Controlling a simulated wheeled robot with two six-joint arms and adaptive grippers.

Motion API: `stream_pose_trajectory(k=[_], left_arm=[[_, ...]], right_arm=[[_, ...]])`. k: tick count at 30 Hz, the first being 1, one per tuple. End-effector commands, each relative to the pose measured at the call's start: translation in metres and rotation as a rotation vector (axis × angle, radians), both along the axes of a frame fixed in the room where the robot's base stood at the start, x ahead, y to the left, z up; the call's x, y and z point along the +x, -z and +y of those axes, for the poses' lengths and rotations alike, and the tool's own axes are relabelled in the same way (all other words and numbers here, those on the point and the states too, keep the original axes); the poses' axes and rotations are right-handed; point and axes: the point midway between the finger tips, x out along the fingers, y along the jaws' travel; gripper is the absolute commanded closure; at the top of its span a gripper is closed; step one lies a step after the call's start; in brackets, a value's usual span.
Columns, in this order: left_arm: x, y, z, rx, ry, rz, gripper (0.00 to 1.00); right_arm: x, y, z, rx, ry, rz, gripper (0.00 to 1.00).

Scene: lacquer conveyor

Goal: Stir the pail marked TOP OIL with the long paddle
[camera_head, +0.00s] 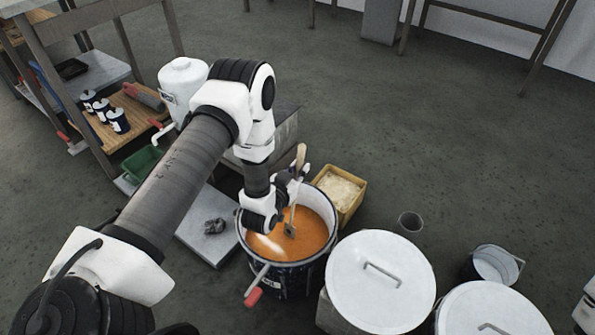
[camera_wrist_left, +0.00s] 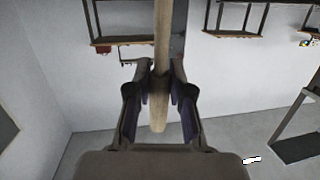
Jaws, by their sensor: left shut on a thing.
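An open dark pail (camera_head: 328,218) with a pale inside holds orange liquid (camera_head: 305,240). I cannot read any TOP OIL marking on it. My left gripper (camera_head: 292,180) is over the pail and shut on the wooden handle of the long paddle (camera_head: 301,156). The paddle stands nearly upright, its lower end at the orange liquid inside the pail; how deep it goes I cannot tell. In the left wrist view the handle (camera_wrist_left: 161,50) passes between the fingers of my left gripper (camera_wrist_left: 160,82). My right gripper is not in view.
White-lidded containers (camera_head: 380,285) stand close to the pail's right. A yellow box (camera_head: 345,185) is behind it, a small cup (camera_head: 410,221) and a small pail (camera_head: 492,266) farther right. A red-handled tool (camera_head: 254,296) hangs at the pail's front. A grey slab (camera_head: 207,240) lies left.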

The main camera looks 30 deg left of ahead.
Motion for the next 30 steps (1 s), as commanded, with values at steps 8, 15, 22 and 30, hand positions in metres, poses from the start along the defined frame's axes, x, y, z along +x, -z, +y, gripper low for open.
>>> stream_pose_trajectory(k=[8,15,22,30], left_arm=[[0.006,-0.031,-0.001,0.000,0.000,-0.003,1.00],[0.010,-0.053,-0.001,0.000,0.000,-0.001,1.00],[0.015,-0.075,-0.001,0.000,0.000,-0.003,1.00],[0.020,-0.100,-0.002,0.000,0.000,-0.001,1.00]], right_arm=[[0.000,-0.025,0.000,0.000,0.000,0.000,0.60],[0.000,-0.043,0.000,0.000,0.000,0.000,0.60],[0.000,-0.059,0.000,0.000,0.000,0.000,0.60],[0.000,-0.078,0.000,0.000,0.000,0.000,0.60]])
